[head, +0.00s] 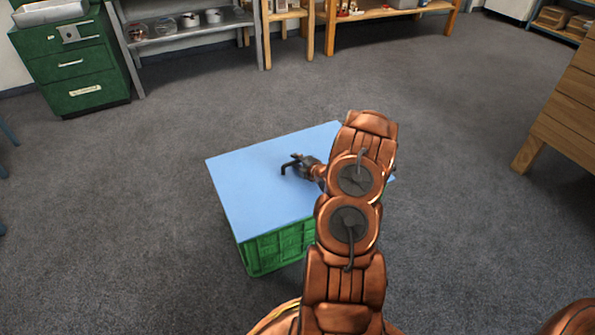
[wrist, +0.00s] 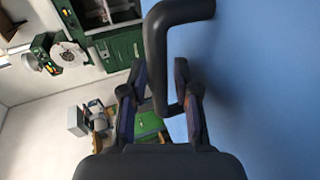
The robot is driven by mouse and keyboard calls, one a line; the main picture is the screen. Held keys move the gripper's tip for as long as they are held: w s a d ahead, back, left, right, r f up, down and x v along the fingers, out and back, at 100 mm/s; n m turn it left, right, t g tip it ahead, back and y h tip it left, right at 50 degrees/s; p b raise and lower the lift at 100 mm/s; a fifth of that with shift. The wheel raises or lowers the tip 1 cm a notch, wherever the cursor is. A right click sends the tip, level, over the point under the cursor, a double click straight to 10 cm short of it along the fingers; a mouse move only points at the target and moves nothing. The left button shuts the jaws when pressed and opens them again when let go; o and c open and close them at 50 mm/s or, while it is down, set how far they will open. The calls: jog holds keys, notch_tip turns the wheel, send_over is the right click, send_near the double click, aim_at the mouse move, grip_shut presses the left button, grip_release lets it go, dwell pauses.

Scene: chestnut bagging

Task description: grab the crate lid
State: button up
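The crate lid (head: 250,180) is a flat blue panel lying on top of a green crate (head: 275,249). In the wrist view the lid (wrist: 265,80) fills the right side. A dark bent bar handle (wrist: 155,45) stands out from the lid. My gripper (wrist: 160,72) has its two fingers apart, one on each side of the handle bar, with gaps showing beside it. In the head view my gripper (head: 296,165) is low over the middle of the lid. My arm hides the lid's right part and some of the crate.
A green drawer cabinet (head: 75,65) and a grey metal shelf (head: 190,25) stand at the back left. A wooden bench (head: 385,12) is at the back, and wooden furniture (head: 565,110) at the right. The grey floor around the crate is clear.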

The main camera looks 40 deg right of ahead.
jog(key=shift+c, duration=0.2)
grip_shut()
jog(key=shift+r, duration=0.1)
dwell(0.4)
